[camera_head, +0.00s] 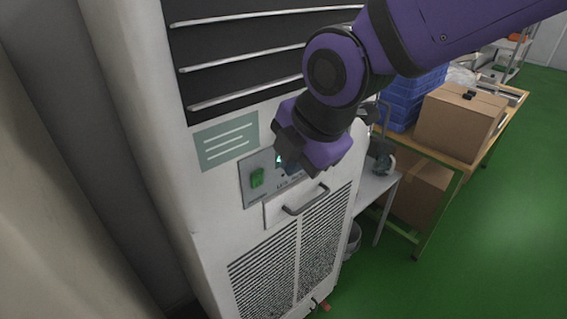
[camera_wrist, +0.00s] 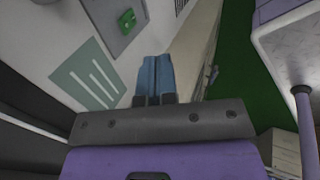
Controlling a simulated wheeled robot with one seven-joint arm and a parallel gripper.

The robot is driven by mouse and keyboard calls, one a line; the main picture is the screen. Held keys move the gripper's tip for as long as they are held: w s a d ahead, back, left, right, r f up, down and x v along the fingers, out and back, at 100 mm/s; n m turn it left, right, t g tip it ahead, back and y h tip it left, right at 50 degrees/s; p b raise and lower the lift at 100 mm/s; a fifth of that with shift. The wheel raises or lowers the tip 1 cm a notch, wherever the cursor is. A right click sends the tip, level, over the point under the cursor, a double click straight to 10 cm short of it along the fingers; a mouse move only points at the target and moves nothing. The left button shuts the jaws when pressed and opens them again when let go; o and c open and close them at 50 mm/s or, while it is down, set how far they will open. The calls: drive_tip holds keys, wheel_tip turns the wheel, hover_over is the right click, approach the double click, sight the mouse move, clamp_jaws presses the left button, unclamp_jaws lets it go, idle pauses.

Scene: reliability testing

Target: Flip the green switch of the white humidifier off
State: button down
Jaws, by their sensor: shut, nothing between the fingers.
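The white humidifier (camera_head: 215,206) is a tall cabinet filling the left and middle of the head view. Its green switch (camera_head: 257,178) sits at the left of a small grey panel on the front. The switch also shows in the wrist view (camera_wrist: 127,20), near the top. My gripper (camera_head: 287,162) is in front of the panel, right of the switch in the head view, and hides part of the display. In the wrist view its blue fingers (camera_wrist: 155,76) are together and empty, below and right of the switch. I see no contact with the switch.
A drawer handle (camera_head: 306,200) sticks out below the panel. A grey-green label (camera_head: 226,140) and dark slatted vents are above. To the right stand a white table (camera_head: 374,187) and a workbench with a cardboard box (camera_head: 459,120) and blue crates (camera_head: 413,98). Green floor is clear at right.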

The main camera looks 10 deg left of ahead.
sight(259, 176)
drive_tip(key=shift+w+a+f, duration=0.85)
drive_tip(key=shift+a+f, duration=0.15)
drive_tip(key=shift+f, duration=0.25)
drive_tip(key=shift+w+a+f, duration=0.8)
drive_tip(key=shift+a+f, duration=0.15)
drive_tip(key=shift+f, duration=0.35)
drive_tip(key=shift+w+a+f, duration=0.85)
drive_tip(key=shift+a+f, duration=0.15)
drive_tip(key=shift+f, duration=0.25)
drive_tip(key=shift+w+a+r, duration=0.1)
drive_tip(key=shift+w+a, duration=0.1)
drive_tip(key=shift+a, duration=0.05)
drive_tip(key=shift+r, duration=0.1)
drive_tip(key=shift+r, duration=0.7)
drive_tip(key=shift+r, duration=0.1)
